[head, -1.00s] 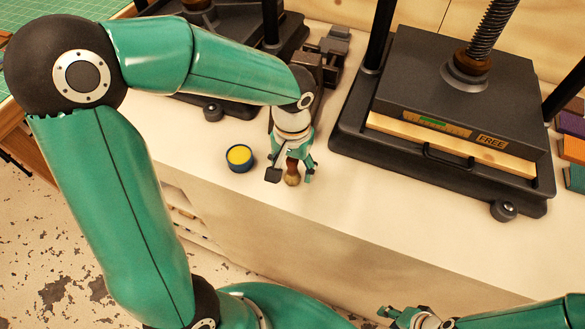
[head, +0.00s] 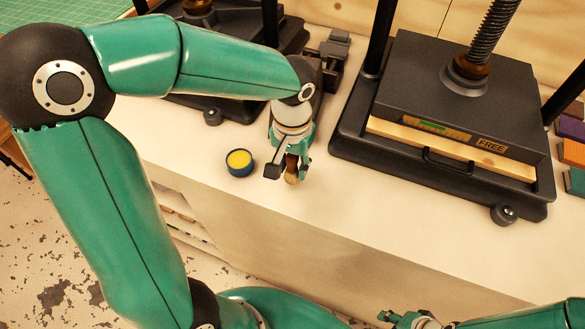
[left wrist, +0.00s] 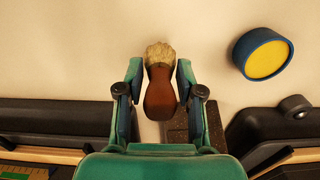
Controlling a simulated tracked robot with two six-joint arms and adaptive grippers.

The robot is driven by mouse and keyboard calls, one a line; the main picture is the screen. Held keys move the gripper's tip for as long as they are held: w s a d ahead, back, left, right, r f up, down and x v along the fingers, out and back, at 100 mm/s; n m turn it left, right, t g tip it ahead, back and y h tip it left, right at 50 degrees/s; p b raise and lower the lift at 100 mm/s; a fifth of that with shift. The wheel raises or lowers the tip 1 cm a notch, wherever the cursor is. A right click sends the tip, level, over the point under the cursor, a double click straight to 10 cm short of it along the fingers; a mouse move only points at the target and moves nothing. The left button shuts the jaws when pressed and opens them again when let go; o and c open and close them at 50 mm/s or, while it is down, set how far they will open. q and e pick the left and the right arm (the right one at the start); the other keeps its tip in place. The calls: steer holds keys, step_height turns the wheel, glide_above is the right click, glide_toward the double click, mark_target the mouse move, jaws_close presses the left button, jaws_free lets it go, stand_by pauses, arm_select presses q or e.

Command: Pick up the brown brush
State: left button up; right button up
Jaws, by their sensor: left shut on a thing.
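The brown brush has a reddish-brown handle (left wrist: 160,95) and pale tan bristles (left wrist: 160,54). In the head view the brush (head: 291,177) is at the front part of the white counter, partly hidden by my left gripper (head: 287,170). In the left wrist view my left gripper (left wrist: 160,83) has one finger on each side of the brush and is shut on it. I cannot tell whether the brush touches the counter. My right gripper (head: 402,317) is at the bottom edge of the head view, far from the brush; its jaw opening is unclear.
A round blue tin with yellow contents (head: 239,161) stands just left of the brush. A black press (head: 455,95) with a "FREE" label is to the right, another press (head: 213,113) behind. The counter's front edge is close to the brush.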

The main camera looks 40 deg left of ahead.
arm_select(q)
step_height(320, 180, up, 18)
steer(key=shift+f+p, duration=0.2)
steer(key=shift+p, duration=0.2)
steer(key=shift+f, duration=0.1)
